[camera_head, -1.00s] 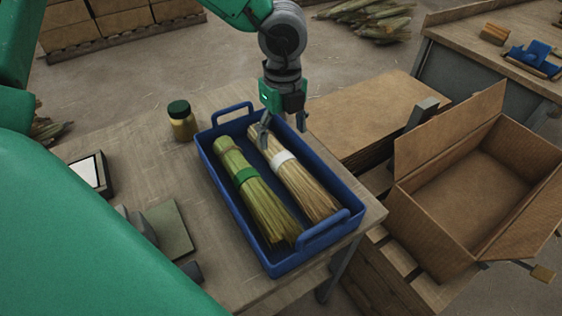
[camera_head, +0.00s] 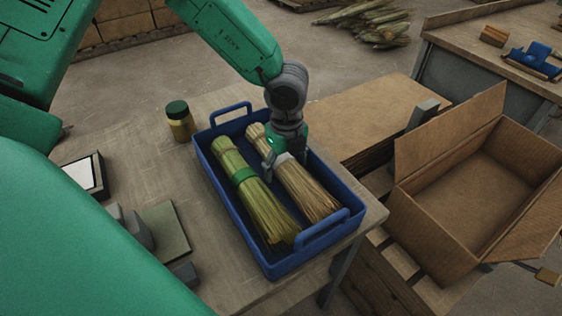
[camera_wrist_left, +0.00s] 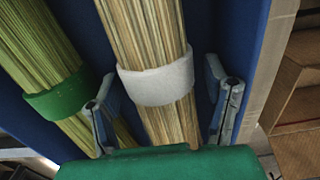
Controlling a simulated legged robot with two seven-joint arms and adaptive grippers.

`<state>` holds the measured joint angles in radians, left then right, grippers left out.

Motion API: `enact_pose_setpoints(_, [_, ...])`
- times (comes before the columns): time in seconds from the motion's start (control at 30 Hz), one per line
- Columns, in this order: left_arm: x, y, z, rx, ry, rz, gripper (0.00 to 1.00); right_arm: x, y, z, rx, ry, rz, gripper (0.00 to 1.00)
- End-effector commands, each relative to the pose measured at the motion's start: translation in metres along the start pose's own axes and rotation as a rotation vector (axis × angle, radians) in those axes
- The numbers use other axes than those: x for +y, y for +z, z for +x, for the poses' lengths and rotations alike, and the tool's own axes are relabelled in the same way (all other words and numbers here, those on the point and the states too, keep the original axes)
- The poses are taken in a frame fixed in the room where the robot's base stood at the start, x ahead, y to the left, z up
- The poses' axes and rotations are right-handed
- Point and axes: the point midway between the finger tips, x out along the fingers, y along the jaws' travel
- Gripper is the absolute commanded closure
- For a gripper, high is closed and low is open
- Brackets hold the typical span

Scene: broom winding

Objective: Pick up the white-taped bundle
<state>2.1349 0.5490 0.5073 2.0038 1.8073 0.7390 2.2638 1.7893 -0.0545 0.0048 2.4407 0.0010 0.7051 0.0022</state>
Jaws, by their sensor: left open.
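The white-taped bundle (camera_head: 304,186) of pale straw lies in the right half of a blue tray (camera_head: 355,215). Its white tape band (camera_wrist_left: 158,82) shows clearly in the left wrist view. A green-taped bundle (camera_head: 252,195) lies beside it on the left. My left gripper (camera_head: 284,172) is down in the tray over the white band. In the left wrist view its open fingers (camera_wrist_left: 165,115) stand on either side of the white-taped bundle, with gaps visible. The left finger is close to the green-taped bundle. My right gripper is not in view.
The tray stands on a wooden table (camera_head: 130,165). A jar with a green lid (camera_head: 181,121) stands to its left. An open cardboard box (camera_head: 470,190) is at the right, and flat cardboard sheets (camera_head: 365,115) lie behind the tray.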

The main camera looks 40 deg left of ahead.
Motion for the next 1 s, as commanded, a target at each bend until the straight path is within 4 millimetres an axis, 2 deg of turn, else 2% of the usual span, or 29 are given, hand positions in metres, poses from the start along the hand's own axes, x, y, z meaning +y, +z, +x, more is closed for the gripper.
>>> enact_pose_setpoints(0.07, [0.000,0.000,0.000,0.000,0.000,0.000,0.34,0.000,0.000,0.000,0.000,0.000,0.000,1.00])
enact_pose_setpoints(0.2, [0.000,0.001,0.000,0.001,0.000,0.000,0.83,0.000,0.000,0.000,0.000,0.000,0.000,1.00])
enact_pose_setpoints(0.23, [0.000,0.001,0.000,0.001,0.000,0.000,0.85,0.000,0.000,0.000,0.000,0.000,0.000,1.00])
enact_pose_setpoints(0.53, [0.000,0.001,-0.001,0.001,-0.001,0.000,0.85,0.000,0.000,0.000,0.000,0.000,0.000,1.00])
enact_pose_setpoints(0.67, [-0.001,0.001,-0.008,0.001,-0.003,0.000,0.85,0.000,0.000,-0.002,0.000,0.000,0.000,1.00])
enact_pose_setpoints(0.87, [-0.001,0.001,-0.037,0.001,-0.005,-0.001,0.85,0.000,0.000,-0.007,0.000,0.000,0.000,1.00])
enact_pose_setpoints(1.0, [-0.001,0.001,-0.070,0.000,-0.006,0.000,0.85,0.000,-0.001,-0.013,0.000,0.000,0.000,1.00])
